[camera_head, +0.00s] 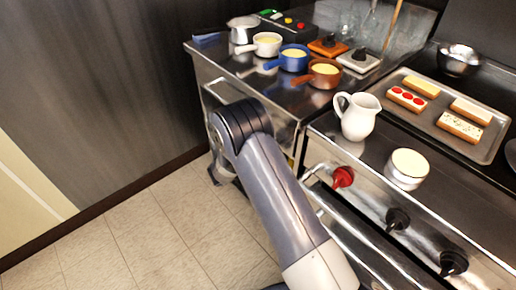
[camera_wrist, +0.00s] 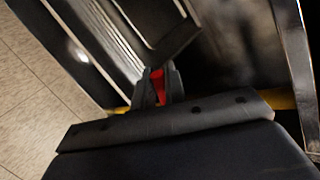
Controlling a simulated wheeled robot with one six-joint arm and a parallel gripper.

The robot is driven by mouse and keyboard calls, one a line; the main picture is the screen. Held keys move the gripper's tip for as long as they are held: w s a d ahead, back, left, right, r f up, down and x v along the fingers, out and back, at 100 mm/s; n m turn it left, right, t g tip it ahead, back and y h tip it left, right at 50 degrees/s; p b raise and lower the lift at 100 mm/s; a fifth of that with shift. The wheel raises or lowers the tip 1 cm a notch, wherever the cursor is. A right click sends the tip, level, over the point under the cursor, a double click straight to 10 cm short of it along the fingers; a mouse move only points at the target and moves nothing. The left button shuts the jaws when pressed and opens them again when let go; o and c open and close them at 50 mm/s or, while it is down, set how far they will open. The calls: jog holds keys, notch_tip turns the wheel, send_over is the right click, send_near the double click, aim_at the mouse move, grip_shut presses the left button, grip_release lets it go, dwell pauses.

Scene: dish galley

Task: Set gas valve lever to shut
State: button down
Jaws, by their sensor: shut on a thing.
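The gas valve lever (camera_wrist: 158,82) is a small red handle in the wrist view, standing between the two fingers of my gripper (camera_wrist: 160,88). The fingers are shut on it from both sides. A yellow pipe (camera_wrist: 282,99) runs behind the gripper, and the valve body is hidden by the gripper. In the head view my arm reaches down at the counter's front, and my gripper and the lever are hidden there.
A steel counter (camera_head: 222,62) holds several small pans, including a blue one (camera_head: 291,59). The stove front has a red knob (camera_head: 343,176) and black knobs (camera_head: 397,219). A white jug (camera_head: 358,117) and a baking tray (camera_head: 425,115) stand above. The tiled floor (camera_head: 150,235) at left is clear.

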jog(key=shift+w+a+f+n+g+h+p, duration=0.15)
jog(key=shift+f+n+g+h, duration=0.35)
jog(key=shift+f, duration=0.6)
jog(key=shift+w+a+f+n+g+h+p, duration=0.2)
jog(key=shift+f+n+g, duration=0.5)
jog(key=shift+f, duration=0.4)
jog(key=shift+d, duration=0.1)
jog(key=c, duration=1.5)
grip_release()
jog(key=shift+c, duration=0.2)
jog(key=v, duration=1.1)
jog(key=shift+w+f, duration=0.1)
jog(key=shift+f, duration=0.05)
